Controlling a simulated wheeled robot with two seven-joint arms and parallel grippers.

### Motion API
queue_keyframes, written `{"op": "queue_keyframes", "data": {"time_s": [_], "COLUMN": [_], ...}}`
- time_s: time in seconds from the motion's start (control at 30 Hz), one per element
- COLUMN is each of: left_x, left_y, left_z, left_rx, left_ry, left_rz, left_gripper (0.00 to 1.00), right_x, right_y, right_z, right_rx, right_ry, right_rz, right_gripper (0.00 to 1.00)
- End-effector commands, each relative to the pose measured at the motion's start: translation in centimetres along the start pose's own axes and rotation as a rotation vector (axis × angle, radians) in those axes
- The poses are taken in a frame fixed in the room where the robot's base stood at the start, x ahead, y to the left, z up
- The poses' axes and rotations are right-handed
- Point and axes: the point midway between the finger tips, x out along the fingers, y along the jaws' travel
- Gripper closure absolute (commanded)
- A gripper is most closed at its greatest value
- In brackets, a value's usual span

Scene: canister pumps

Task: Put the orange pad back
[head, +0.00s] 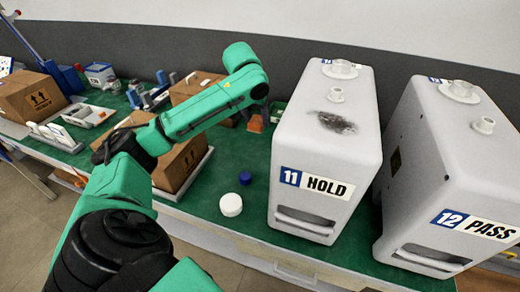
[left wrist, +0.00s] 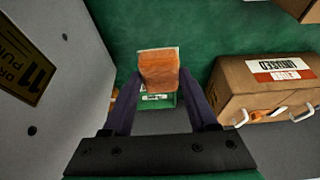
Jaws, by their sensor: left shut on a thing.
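The orange pad (left wrist: 158,70) sits between the fingertips of my left gripper (left wrist: 160,84) in the left wrist view. The gripper is shut on it. In the head view a small part of the orange pad (head: 256,124) shows below the end of my left arm, left of canister 11; the fingers are mostly hidden there. A small green holder with a white label (left wrist: 157,101) lies just below the pad in the wrist view. I cannot tell whether the pad touches it. My right gripper is not in view.
Canister 11 marked HOLD (head: 322,160) stands close right of the gripper, with a dark smudge on top. Canister 12 marked PASS (head: 450,180) is farther right. Cardboard boxes (head: 178,163) stand left. A white cap (head: 231,205) and blue cap (head: 245,178) lie in front.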

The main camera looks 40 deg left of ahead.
Motion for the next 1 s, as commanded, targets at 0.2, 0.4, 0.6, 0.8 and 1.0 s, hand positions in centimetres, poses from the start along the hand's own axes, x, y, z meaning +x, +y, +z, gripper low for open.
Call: {"op": "queue_keyframes", "data": {"time_s": [0.2,0.4,0.6,0.8,1.0], "left_x": [5.9,9.1,10.8,10.9,10.9], "left_y": [0.0,0.0,0.1,0.1,0.1], "left_z": [2.6,3.9,4.5,4.5,4.5], "left_rx": [0.002,0.001,0.001,0.001,0.001], "left_ry": [-0.003,-0.003,0.001,0.000,0.001], "left_rz": [-0.001,0.000,0.001,0.002,0.002], "left_gripper": [0.86,0.86,0.86,0.86,0.11], "right_x": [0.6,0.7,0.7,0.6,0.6], "right_y": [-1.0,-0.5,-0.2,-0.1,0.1], "right_z": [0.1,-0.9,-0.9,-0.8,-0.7], "right_rx": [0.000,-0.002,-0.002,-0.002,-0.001], "right_ry": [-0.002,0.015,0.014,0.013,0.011], "right_rz": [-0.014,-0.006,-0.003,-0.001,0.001], "right_gripper": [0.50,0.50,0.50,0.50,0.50]}}
